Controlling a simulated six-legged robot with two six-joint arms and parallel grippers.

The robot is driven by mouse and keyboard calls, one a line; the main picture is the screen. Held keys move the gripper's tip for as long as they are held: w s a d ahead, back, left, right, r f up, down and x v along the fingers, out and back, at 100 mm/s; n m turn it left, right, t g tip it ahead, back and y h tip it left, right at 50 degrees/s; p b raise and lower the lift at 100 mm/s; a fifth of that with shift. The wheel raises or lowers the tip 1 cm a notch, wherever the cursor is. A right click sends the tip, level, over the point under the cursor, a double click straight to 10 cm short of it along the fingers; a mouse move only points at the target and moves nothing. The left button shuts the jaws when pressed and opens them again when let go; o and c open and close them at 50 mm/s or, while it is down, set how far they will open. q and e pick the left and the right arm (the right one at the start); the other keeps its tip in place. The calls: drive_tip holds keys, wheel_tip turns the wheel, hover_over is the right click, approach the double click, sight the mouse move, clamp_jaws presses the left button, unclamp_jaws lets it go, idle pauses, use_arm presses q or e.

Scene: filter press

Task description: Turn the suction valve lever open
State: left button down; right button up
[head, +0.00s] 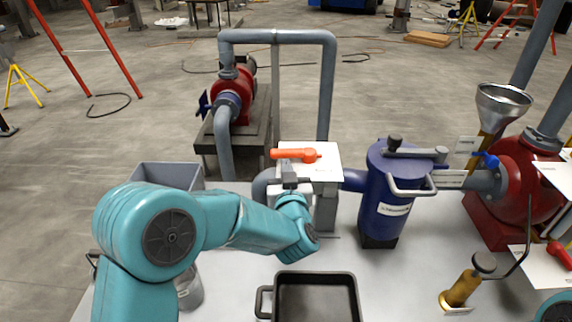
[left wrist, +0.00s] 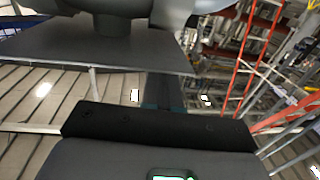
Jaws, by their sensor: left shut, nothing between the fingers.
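An orange lever (head: 295,155) lies across a white plate (head: 325,170) on the pipework left of the blue vessel. Its handle points left in the head view. My left gripper (head: 290,176) is shut and empty, just in front of and below the lever in the picture; I cannot tell whether they touch. In the left wrist view, a dark part of my gripper (left wrist: 155,125) fills the bottom and a grey plate (left wrist: 100,45) crosses the top; I cannot make out the lever there. A second red lever (head: 560,255) sits at the far right. My right gripper is out of view.
A blue strainer-like vessel (head: 390,190) with a clamp bar stands right of the lever. A red pump (head: 515,190), metal funnel (head: 502,105) and brass hand piece (head: 463,290) are further right. A dark tray (head: 355,290) lies in front. Grey pipes (head: 328,95) rise behind the lever.

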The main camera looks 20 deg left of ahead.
use_arm(q)
drive_tip(key=shift+x, duration=0.9)
